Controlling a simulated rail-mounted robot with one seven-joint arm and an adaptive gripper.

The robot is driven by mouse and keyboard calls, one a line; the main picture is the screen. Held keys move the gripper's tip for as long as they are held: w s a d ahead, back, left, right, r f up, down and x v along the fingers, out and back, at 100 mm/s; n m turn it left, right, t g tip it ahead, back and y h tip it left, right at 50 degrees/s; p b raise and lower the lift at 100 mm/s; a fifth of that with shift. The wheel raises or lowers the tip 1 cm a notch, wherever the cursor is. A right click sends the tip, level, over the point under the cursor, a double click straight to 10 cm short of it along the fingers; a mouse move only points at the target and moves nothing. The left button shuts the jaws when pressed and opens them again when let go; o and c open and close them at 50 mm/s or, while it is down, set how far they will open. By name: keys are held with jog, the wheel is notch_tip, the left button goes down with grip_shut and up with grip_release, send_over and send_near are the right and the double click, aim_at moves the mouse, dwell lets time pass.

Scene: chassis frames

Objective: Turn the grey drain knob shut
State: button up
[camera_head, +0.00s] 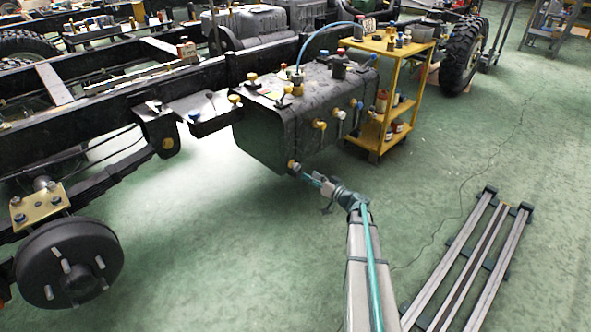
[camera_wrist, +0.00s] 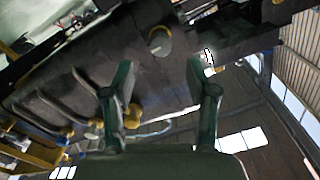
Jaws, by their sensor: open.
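The black tank (camera_head: 262,137) hangs on the side of the chassis frame. A brass fitting with a grey knob (camera_head: 294,167) sits low on its near lower corner. In the wrist view the grey knob (camera_wrist: 158,44) shows inside a brass ring, above and between my fingertips. My gripper (camera_head: 313,180) is just below and right of the knob in the head view. In the wrist view my gripper (camera_wrist: 160,78) has its two dark green fingers spread, with nothing between them. The knob appears apart from the fingers; contact cannot be made out.
Other brass fittings (camera_head: 320,125) stick out of the tank's side. A yellow cart (camera_head: 377,142) with bottles stands right of the tank. A rail rack (camera_head: 470,262) lies on the floor at lower right. A wheel hub (camera_head: 68,265) is at lower left. The green floor between is clear.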

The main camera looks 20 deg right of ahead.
aim_at(298, 169)
jog(key=b+x, duration=0.1)
jog(key=x, duration=0.7)
jog(key=shift+w+a+b, duration=0.2)
jog(key=shift+w+b, duration=0.15)
jog(key=shift+b, duration=0.05)
grip_shut()
